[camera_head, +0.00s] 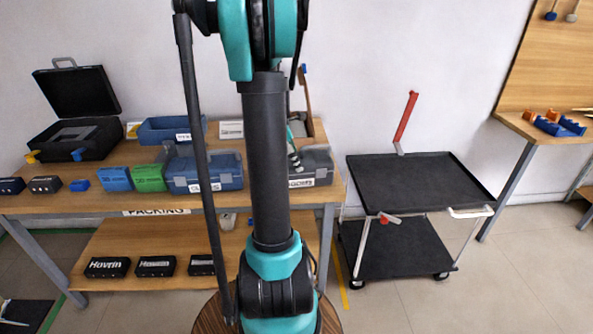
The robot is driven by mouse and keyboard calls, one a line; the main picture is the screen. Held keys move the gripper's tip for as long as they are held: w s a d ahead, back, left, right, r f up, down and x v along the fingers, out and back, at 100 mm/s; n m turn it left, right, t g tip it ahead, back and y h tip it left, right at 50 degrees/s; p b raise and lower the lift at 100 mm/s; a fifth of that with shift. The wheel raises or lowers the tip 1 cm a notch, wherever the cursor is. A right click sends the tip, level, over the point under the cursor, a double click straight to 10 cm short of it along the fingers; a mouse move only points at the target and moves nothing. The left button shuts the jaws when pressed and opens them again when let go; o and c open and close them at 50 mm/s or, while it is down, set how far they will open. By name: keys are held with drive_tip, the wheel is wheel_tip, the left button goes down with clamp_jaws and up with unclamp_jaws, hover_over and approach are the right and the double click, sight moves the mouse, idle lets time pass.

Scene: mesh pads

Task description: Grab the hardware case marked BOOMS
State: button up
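A dark grey case (318,162) sits at the right end of the wooden workbench. The white label on its front is small and blurred; it seems to read BOOMS. My upright arm link hides the case's left part. A blue case (226,180) with a white label stands left of it, on the other side of my arm. What looks like my gripper (294,158), grey with a teal part above it, shows just right of the arm link, over or in front of the grey case. Its fingers are too small and partly hidden to tell whether they touch the case.
The workbench (75,203) also holds an open black case (75,140), a blue bin (168,130) and several small boxes. Black boxes lie on its lower shelf (150,232). A black cart (420,180) stands to the right, with open floor in front of it.

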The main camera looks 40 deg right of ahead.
drive_tip(key=x, duration=0.5)
drive_tip(key=shift+a, duration=0.15)
drive_tip(key=shift+c, duration=0.2)
drive_tip(key=c, duration=1.5)
